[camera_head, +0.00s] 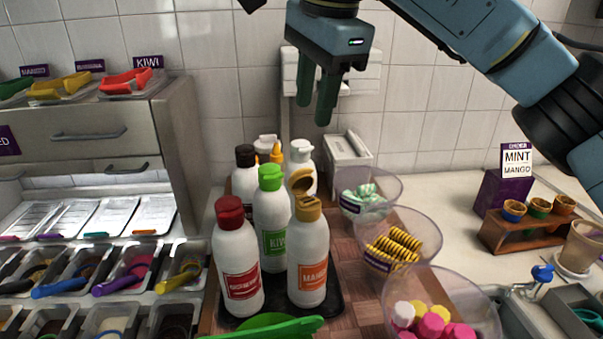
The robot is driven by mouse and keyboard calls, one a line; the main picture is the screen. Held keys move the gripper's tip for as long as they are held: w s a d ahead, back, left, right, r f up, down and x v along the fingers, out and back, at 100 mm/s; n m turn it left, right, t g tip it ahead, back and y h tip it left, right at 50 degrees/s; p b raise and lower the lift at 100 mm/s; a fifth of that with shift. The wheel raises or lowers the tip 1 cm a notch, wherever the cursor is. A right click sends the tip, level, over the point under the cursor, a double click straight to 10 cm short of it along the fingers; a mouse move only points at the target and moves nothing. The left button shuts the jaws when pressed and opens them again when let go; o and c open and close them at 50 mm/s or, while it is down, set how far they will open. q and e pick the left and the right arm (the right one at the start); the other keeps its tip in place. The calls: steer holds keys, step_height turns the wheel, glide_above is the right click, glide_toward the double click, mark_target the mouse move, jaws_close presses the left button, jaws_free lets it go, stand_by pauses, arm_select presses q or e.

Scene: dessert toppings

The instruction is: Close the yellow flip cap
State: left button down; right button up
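The white mango bottle (308,255) with an orange label stands upright on a black tray (334,300). Its yellow flip cap (308,208) is open: the lid (301,182) stands raised at the back of the cap, showing its hollow inside. My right gripper (313,114) hangs above and behind the bottles, fingers pointing down. Its two dark green fingers are apart with nothing between them. It is well above the cap and touches nothing. My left gripper does not show.
A red-capped bottle (237,262) and a green-capped kiwi bottle (271,225) stand close to the left of the mango bottle. More bottles stand behind. Clear bowls with toppings (392,247) line the right side. A green utensil (270,326) lies in front.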

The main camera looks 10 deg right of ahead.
mark_target(303, 167)
steer(key=b+x, duration=0.1)
steer(key=x, duration=1.2)
steer(key=shift+s+a, duration=0.1)
jaws_close()
